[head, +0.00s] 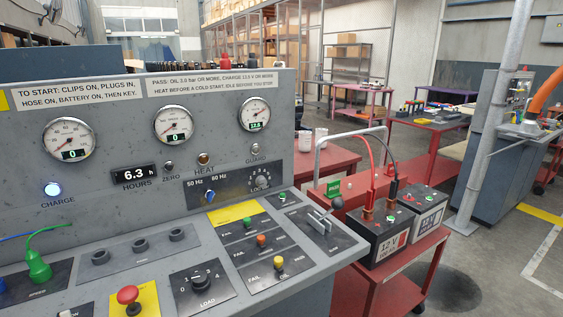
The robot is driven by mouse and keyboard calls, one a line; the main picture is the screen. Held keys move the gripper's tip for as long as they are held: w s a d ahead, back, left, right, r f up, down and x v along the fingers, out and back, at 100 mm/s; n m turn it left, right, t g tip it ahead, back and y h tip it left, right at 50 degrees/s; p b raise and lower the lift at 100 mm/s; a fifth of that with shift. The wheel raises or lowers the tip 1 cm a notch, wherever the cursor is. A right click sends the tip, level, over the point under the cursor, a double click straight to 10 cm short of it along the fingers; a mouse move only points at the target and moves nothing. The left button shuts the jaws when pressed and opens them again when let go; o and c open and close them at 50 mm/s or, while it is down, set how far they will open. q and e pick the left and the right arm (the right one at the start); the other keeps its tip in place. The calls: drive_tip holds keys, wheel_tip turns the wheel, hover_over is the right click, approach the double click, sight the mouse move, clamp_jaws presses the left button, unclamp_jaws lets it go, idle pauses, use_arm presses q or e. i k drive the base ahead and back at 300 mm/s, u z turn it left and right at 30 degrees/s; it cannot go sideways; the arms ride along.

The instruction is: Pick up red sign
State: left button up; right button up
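I cannot make out a red sign in the head view. A small green sign (333,187) with white lettering stands near the red box (362,191), behind the right part of the console. Neither of my grippers shows in this view.
A grey control console (330,258) with gauges, knobs and a red stop button (128,295) fills the left and front. Two batteries (386,240) with clips and cables stand on a red cart (405,268) to its right. A pole and open floor (490,260) lie further right.

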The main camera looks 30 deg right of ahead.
sight(391, 169)
drive_tip(key=z, duration=2.8)
drive_tip(key=i, duration=5.55)
drive_tip(key=u, duration=2.25)
